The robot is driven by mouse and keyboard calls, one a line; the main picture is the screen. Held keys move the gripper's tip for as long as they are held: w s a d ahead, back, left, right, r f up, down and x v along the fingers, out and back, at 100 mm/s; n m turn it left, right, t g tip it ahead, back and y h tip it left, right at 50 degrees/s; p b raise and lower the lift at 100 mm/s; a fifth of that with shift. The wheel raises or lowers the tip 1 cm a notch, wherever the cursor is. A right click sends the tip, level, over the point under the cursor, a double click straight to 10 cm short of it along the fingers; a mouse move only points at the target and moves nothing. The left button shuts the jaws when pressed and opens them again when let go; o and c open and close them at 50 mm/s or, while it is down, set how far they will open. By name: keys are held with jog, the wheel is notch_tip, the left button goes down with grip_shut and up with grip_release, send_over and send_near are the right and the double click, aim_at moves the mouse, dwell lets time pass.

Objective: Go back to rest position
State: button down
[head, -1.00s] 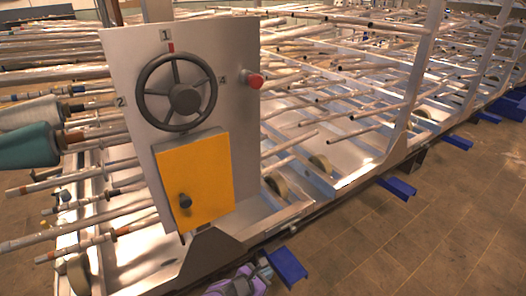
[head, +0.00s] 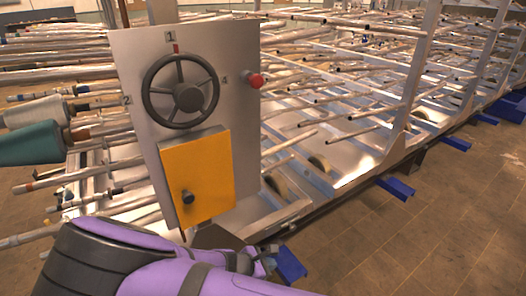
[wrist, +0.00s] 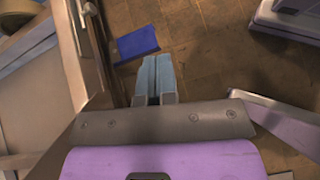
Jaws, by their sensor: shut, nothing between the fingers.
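My gripper (wrist: 155,80) points down toward the tiled floor in the wrist view, its two grey-blue fingers together with nothing between them. In the head view my purple arm crosses the bottom, and my gripper (head: 268,257) shows small at its end, below the panel and beside a blue floor bracket. The grey panel (head: 135,75) stands upright with a dark handwheel (head: 181,91), a red button (head: 255,80) and a yellow box (head: 215,165) with a dark knob (head: 188,196). The yellow box is closed.
A metal rack (head: 335,165) with many rods fills the space behind the panel. Blue brackets (head: 395,188) stick out along its base, and one (wrist: 137,42) lies close to my gripper in the wrist view. The brown tiled floor (head: 430,240) at right is clear.

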jog(key=w+d+r+m+g+y, duration=0.15)
jog(key=d+r+m, duration=0.3)
jog(key=r, duration=0.65)
jog(key=d+r+m+g+y, duration=0.25)
jog(key=d+r+m, duration=0.2)
jog(key=r, duration=0.75)
jog(key=w+d+r+m+g+y, duration=0.1)
jog(key=d+r+m+y, duration=0.3)
jog(key=r, duration=0.7)
jog(key=s+d+r+m+t+y, duration=0.15)
jog(key=s+d+r+m, duration=0.35)
jog(key=d+r, duration=0.6)
jog(key=s+d+r+m+t, duration=0.2)
jog(key=s+r, duration=0.1)
jog(key=s, duration=0.3)
jog(key=s+d+r+m+t, duration=0.1)
jog(key=s+d+r+m, duration=0.1)
jog(key=s+r, duration=0.2)
jog(key=s, duration=0.3)
jog(key=shift+s+d+t, duration=0.25)
jog(key=shift+d+t, duration=0.1)
jog(key=shift+h, duration=0.25)
